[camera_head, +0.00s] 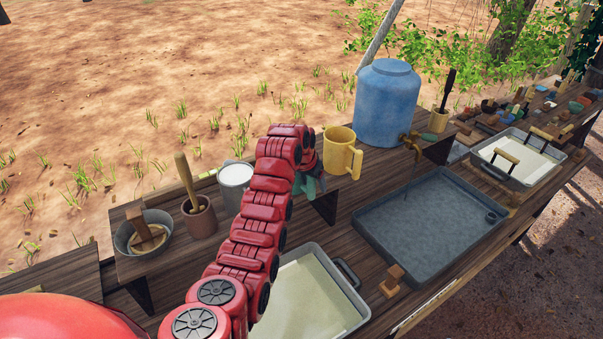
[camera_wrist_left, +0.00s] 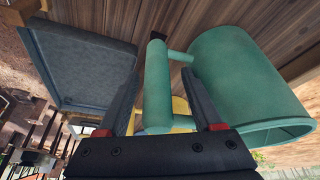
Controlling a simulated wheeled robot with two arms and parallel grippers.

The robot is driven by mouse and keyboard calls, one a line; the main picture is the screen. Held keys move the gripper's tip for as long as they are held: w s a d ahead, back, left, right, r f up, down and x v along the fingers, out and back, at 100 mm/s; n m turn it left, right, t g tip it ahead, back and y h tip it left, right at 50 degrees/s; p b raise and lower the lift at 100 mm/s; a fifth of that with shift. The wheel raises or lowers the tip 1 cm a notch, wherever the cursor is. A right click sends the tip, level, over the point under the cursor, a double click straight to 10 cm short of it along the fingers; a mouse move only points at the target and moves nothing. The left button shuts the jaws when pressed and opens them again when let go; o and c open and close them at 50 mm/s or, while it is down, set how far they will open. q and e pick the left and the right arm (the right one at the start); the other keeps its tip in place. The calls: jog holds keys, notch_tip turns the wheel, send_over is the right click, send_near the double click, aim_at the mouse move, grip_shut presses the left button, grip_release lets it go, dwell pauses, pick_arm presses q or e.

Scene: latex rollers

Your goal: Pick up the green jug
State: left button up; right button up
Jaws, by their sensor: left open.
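The green jug (camera_wrist_left: 238,82) fills the right of the left wrist view, with its rim toward the lower right. Its upright handle bar (camera_wrist_left: 157,88) stands between the two dark fingers of my left gripper (camera_wrist_left: 158,76). The fingers are spread apart, with gaps visible on both sides of the handle. In the head view only small green parts of the jug (camera_head: 310,187) show past my red left arm, which hides most of it. There the left gripper (camera_head: 312,168) is mostly hidden behind its own arm. My right gripper does not show.
A yellow mug (camera_head: 341,152) stands on the wooden shelf right beside the jug. A blue barrel (camera_head: 387,102) with a tap is further right. A white-grey pot (camera_head: 235,182) stands left of my arm. A grey tray (camera_head: 430,225) and a cream-filled tray (camera_head: 318,290) lie on the lower bench.

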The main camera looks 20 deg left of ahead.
pick_arm(q)
jog(key=shift+s+a+r, duration=0.15)
jog(key=shift+s+r, duration=0.15)
jog(key=shift+s, duration=0.1)
jog(key=shift+c, duration=0.7)
jog(key=shift+s+r, duration=0.1)
jog(key=shift+s, duration=0.1)
jog(key=shift+c, duration=1.3)
jog(key=shift+w, duration=0.15)
grip_shut()
